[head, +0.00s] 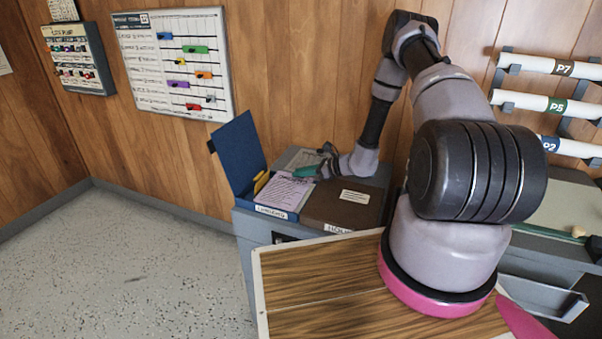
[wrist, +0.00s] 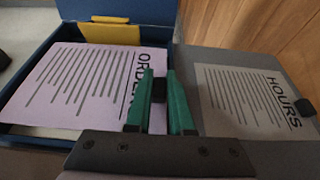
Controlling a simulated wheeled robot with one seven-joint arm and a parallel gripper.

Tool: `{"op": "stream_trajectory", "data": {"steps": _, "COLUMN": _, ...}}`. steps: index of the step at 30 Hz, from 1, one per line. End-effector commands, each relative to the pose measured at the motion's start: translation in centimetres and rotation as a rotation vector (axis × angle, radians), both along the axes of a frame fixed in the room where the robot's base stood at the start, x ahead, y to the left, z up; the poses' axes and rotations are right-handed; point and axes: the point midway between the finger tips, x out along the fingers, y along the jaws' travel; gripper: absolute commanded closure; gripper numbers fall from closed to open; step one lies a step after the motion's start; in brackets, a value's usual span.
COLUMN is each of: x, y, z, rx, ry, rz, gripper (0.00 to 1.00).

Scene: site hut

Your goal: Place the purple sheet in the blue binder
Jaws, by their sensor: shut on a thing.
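The purple sheet (head: 284,191), lilac with dark lines of print, lies over the open blue binder (head: 238,155), whose lid stands up at the left. In the wrist view the sheet (wrist: 75,85) covers most of the binder's inside, between its blue walls (wrist: 40,141). My gripper (head: 318,165) is at the sheet's right edge. Its green fingers (wrist: 160,95) are shut on a small black tab at that edge. I cannot tell whether the sheet rests on the binder's floor.
A yellow piece (wrist: 110,34) shows inside the binder. A grey board with an "HOURS" page (wrist: 240,100) lies beside it. A brown binder (head: 345,206) stands right of the blue one on the grey cabinet. My arm fills the right; wall boards hang behind.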

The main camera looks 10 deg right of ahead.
Motion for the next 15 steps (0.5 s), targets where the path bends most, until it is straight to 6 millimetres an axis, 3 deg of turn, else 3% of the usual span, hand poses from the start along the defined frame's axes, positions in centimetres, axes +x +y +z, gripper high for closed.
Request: {"op": "stream_trajectory", "data": {"steps": 15, "x": 0.05, "y": -0.03, "z": -0.83, "rx": -0.001, "ry": -0.001, "rz": -0.001, "gripper": 1.0}}
